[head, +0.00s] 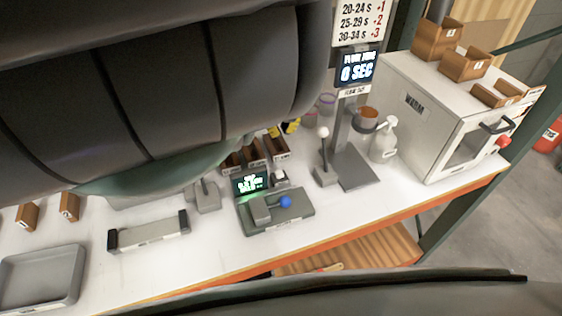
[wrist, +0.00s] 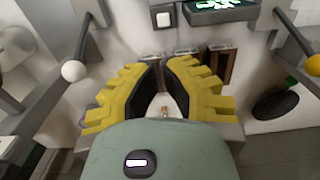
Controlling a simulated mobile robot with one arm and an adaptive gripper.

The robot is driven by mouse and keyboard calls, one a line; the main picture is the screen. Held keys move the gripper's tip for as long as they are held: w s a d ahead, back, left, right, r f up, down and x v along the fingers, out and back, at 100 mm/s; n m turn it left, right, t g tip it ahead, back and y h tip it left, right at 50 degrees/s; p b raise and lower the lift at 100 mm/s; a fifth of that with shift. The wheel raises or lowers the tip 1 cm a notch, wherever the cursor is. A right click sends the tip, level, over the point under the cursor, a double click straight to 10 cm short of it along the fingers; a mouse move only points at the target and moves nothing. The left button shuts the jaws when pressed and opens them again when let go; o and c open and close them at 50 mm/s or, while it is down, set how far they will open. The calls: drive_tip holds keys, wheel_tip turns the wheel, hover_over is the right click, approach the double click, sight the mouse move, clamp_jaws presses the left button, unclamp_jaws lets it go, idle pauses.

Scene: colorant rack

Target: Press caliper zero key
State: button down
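A grey measuring device (head: 270,222), which looks like the caliper, stands on the white bench in the head view. It has a blue knob and a lit display (head: 250,183) with small, unreadable text. A small white key (head: 279,176) sits on a dark block right of the display. In the wrist view the white key (wrist: 163,19) is at the top centre, and part of the lit display (wrist: 222,5) is at the top edge. My gripper (wrist: 162,72) has yellow fingers with black pads, apart and apparently empty, short of the key in the picture. My arm hides most of it in the head view.
A lever with a white ball (head: 323,132) stands right of the device and shows in the wrist view (wrist: 74,70). Small brown bins (head: 255,152) stand behind the device. A white oven (head: 430,110), a spray bottle (head: 384,142) and a grey tray (head: 42,277) are also on the bench.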

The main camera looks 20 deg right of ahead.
drive_tip(key=shift+s, duration=0.1)
drive_tip(key=b, duration=0.4)
approach(281, 171)
wheel_tip(281, 171, down, 7)
drive_tip(key=shift+d+f, duration=0.1)
drive_tip(key=shift+d, duration=0.05)
drive_tip(key=shift+f, duration=0.5)
